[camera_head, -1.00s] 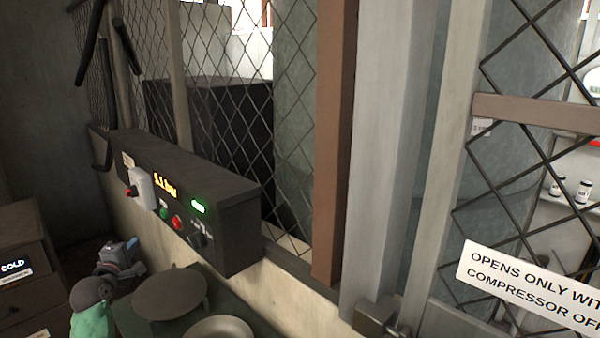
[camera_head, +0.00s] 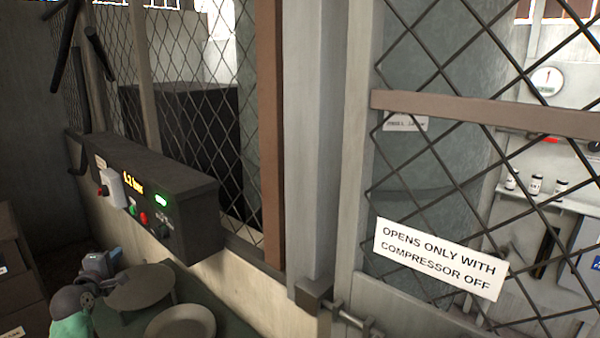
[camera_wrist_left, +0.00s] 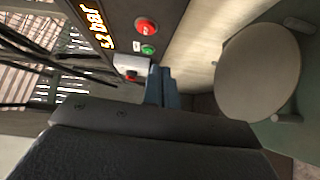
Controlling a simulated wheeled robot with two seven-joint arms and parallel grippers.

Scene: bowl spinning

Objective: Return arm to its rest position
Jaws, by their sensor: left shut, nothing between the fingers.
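My left gripper (camera_head: 117,256) is at the lower left of the head view, with blue-grey fingers held shut and empty. It shows below the control box (camera_head: 160,173) and at the upper left edge of a round grey disc (camera_head: 138,288). In the left wrist view the shut fingers (camera_wrist_left: 162,86) point toward the box, and the disc (camera_wrist_left: 258,72) is to their right. My left forearm is mostly out of the head view. My right arm is not in view.
The box has a lit display, a green light and red and green buttons. A round dish (camera_head: 180,326) lies beside the disc. A wire-mesh gate (camera_head: 440,150) with a white sign (camera_head: 440,260) and a bolt (camera_head: 345,315) stands at right. Dark drawers (camera_head: 15,270) are at far left.

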